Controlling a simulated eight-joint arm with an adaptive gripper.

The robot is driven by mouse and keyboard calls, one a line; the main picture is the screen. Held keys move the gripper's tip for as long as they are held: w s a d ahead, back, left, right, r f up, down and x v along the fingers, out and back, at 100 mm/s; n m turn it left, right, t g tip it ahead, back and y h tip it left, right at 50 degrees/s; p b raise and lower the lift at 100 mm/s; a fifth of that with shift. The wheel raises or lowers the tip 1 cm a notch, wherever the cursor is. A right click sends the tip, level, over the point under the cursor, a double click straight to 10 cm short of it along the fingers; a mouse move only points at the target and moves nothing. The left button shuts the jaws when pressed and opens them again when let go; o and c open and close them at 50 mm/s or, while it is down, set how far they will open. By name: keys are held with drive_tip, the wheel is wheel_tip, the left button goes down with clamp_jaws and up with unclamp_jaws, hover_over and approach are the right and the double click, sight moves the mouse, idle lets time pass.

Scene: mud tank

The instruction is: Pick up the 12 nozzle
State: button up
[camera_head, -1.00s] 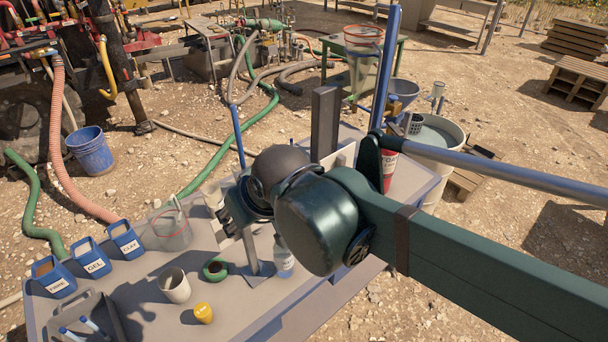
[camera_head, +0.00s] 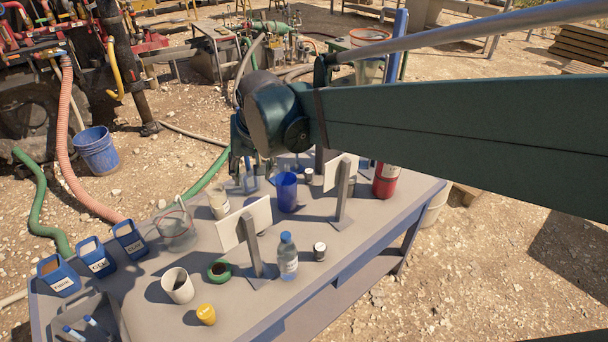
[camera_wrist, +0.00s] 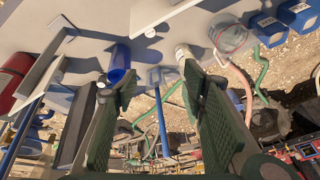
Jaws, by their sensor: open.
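I cannot make out a "12" marking on anything, so I cannot tell which thing is the 12 nozzle. Small candidates on the table are a dark piece with a pale top (camera_head: 319,251), a yellow cup-shaped piece (camera_head: 206,314), and a small pale-topped piece (camera_head: 308,175) near the back. My gripper (camera_head: 245,168) is at the table's back edge, partly hidden by my wrist.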

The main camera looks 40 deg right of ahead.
drive_tip(key=w+d+f+m+g, duration=0.1)
drive_tip(key=w+d+f+m, duration=0.2)
drive_tip(key=w+d, duration=0.5)
drive_tip(key=m+g, duration=0.4)
drive_tip(key=m, duration=0.5)
hover_over(308, 171)
drive_tip(key=shift+y, duration=0.4)
drive_tip(key=f, duration=2.1)
drive_tip(key=shift+a+f, duration=0.25)
drive_tip(key=shift+f, duration=0.05)
drive_tip(key=shift+d+f+m, duration=0.25)
drive_tip(key=shift+f+m, duration=0.05)
drive_tip(key=shift+f, duration=1.3)
drive_tip(key=shift+s+f+b, duration=0.1)
drive_tip(key=shift+f+b, duration=0.3)
drive_tip(key=shift+f, duration=2.2)
